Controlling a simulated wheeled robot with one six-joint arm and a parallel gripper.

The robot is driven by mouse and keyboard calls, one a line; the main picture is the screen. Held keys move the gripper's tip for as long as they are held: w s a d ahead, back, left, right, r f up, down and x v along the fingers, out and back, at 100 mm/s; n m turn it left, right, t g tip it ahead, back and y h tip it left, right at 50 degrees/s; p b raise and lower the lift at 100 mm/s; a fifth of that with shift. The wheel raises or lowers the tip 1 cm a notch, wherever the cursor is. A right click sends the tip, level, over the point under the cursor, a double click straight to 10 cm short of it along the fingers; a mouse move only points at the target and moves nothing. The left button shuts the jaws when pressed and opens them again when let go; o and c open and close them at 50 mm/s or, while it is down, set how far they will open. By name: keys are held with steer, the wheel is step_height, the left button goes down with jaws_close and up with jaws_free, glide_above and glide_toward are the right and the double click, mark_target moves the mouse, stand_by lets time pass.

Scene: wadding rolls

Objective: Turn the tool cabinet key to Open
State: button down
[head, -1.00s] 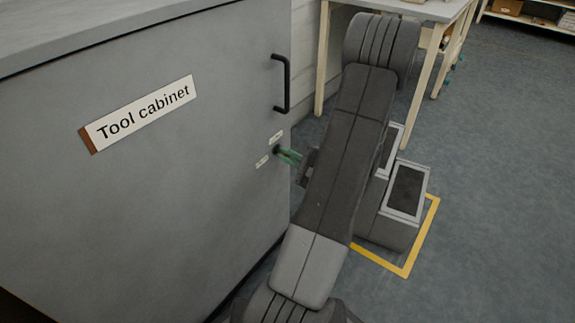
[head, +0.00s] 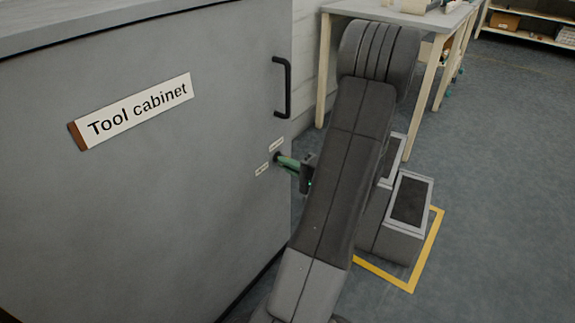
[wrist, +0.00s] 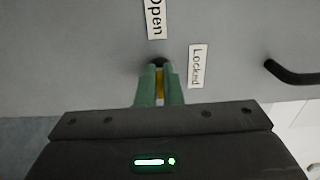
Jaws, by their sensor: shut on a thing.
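The tool cabinet (head: 130,210) is grey, with a "Tool cabinet" sign (head: 137,110) on its front. Its lock is a small dark round (wrist: 160,62) near the door's right edge. My gripper (wrist: 160,88) has green fingers shut on the yellow key (wrist: 159,82), right at the lock. Most of the key is hidden between the fingers. The Open label (wrist: 155,18) lies straight above the lock in the wrist view, and the Locked label (wrist: 198,66) lies to its right. In the head view the fingers (head: 286,163) reach the door from the right.
A black door handle (head: 287,88) is above the lock in the head view. A pale workbench (head: 400,14) stands behind my arm. Yellow floor tape (head: 412,285) and a grey box-like unit (head: 408,205) are at the right. Open floor lies farther right.

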stand_by(0.4)
steer(key=c, duration=1.6)
jaws_free()
steer(key=shift+p+v, duration=1.7)
steer(key=shift+v, duration=5.2)
steer(key=b+x, duration=0.3)
steer(key=x, duration=1)
steer(key=shift+w+a, duration=0.25)
steer(key=shift+a, duration=0.05)
